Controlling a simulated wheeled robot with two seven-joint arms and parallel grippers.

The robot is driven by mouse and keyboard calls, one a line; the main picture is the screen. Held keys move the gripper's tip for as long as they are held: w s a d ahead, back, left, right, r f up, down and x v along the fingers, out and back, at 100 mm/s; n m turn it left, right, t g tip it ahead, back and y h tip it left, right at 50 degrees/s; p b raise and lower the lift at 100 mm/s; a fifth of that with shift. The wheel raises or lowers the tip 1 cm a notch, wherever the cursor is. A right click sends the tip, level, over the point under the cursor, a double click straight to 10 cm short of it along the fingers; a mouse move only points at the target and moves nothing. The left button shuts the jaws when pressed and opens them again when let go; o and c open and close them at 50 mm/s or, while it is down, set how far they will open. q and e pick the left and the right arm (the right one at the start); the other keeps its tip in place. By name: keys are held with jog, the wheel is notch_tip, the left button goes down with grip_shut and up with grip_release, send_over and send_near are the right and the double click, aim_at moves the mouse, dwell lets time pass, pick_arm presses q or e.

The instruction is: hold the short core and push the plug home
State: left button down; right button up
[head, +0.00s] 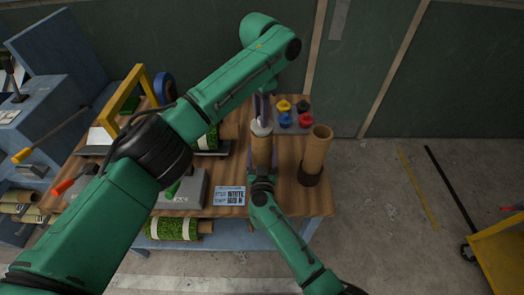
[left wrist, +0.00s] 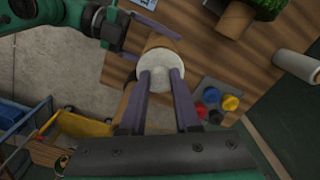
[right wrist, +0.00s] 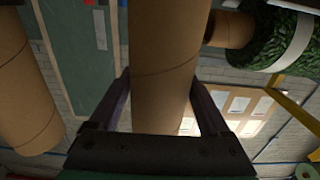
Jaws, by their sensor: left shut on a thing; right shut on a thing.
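The short core (head: 261,151) is a brown cardboard tube, upright near the front of the wooden table. My right gripper (head: 263,183) is shut on it from the front; in the right wrist view the core (right wrist: 165,65) fills the space between the fingers (right wrist: 163,108). The white plug (head: 261,128) is at the core's top end. My left gripper (head: 262,108) reaches down from above and is shut on the plug. In the left wrist view the plug (left wrist: 160,62) covers the core's mouth (left wrist: 161,42); I cannot tell how deep it sits.
A taller brown tube (head: 316,150) stands in a dark base to the right. A grey tray (head: 287,128) with yellow, black, blue and red pieces is behind it. A printed card (head: 230,196) lies at the front left. A green turf roll (head: 174,229) is below the tabletop.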

pick_arm(q)
jog(key=shift+f, duration=0.45)
pick_arm(e)
jog(key=shift+f, duration=0.1)
pick_arm(q)
jog(key=shift+f, duration=0.4)
pick_arm(e)
jog(key=shift+s, duration=0.1)
pick_arm(q)
jog(key=shift+f, duration=0.2)
dwell(0.4)
jog(key=c, duration=0.6)
grip_release()
jog(key=shift+o, duration=0.2)
jog(key=shift+r, duration=0.15)
notch_tip(320, 180, up, 12)
pick_arm(e)
jog(key=o, duration=1.5)
jog(key=shift+c, duration=0.2)
